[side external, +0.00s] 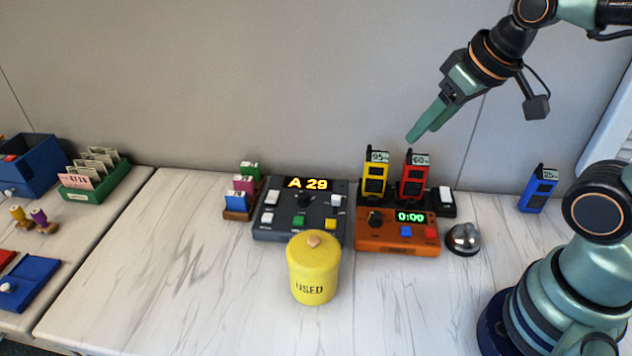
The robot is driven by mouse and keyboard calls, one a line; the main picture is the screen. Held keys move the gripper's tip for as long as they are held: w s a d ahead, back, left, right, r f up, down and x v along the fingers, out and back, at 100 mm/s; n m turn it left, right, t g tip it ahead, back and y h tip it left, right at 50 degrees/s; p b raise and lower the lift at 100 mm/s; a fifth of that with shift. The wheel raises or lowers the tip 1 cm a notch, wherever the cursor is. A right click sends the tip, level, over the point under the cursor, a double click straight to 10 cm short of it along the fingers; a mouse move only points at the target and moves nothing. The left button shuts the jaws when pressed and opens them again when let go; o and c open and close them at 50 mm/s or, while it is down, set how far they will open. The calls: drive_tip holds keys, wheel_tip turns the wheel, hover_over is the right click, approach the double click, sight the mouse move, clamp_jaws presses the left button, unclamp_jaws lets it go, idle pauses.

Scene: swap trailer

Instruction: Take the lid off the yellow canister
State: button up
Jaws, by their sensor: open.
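The yellow canister (314,285) stands upright on the white marbled table, in front of the dark control box. It is marked "USED". Its yellow lid (312,250) sits on top, with a small tan knob (314,240) in the middle. My gripper (418,138) is open and empty. In the picture it is high, up and to the right of the canister, above the radios and well apart from the lid.
Behind the canister are a dark control box (268,228) reading "A 29" and an orange timer box (395,242). Yellow (375,178) and red (413,180) radios stand in a dark rack. A silver bell (463,238) is right. The table left of the canister is clear.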

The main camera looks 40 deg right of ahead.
drive_tip(key=w+a+n+g, duration=0.3)
drive_tip(key=a+n, duration=0.5)
drive_tip(key=a, duration=0.1)
drive_tip(key=n+g, duration=0.3)
drive_tip(key=n, duration=0.6)
hover_over(313, 238)
wheel_tip(313, 238, down, 9)
drive_tip(key=shift+w+r, duration=0.15)
drive_tip(key=shift+r, duration=0.05)
drive_tip(key=shift+s+f, duration=0.2)
drive_tip(key=shift+f, duration=2.35)
clamp_jaws()
